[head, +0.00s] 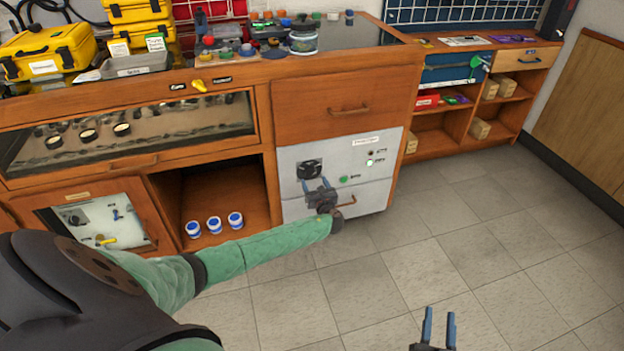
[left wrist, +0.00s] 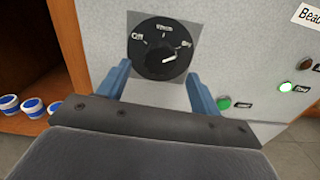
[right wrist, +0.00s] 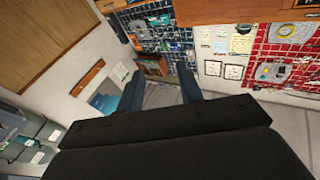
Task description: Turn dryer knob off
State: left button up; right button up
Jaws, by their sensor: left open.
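The dryer knob (head: 310,168) is a round black dial on the white dryer front (head: 374,187). In the left wrist view the knob (left wrist: 158,62) bears the word "Off" at its upper left, with other labels at top and right. Its short white pointer mark is right of centre, not toward "Off". My left gripper (head: 314,183) is open just in front of and below the knob. In the left wrist view its blue fingers (left wrist: 158,72) flank the knob's lower half; contact cannot be told. My right gripper (head: 439,314) is open and empty above the floor.
Blue-and-white jars (head: 214,225) stand in the open shelf to the left. A wooden drawer (head: 345,103) is above. The floor at right is clear.

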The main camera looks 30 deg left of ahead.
aim_at(311, 176)
pick_arm(q)
jog(key=shift+x, duration=2)
pick_arm(e)
notch_tip(311, 176, up, 7)
jog(key=t, duration=0.2)
jog(key=shift+s+d+t, duration=0.15)
jog(key=shift+d+t, duration=0.1)
jog(key=shift+t, duration=0.05)
jog(key=shift+f, duration=0.1)
pick_arm(q)
jog(key=c, duration=1)
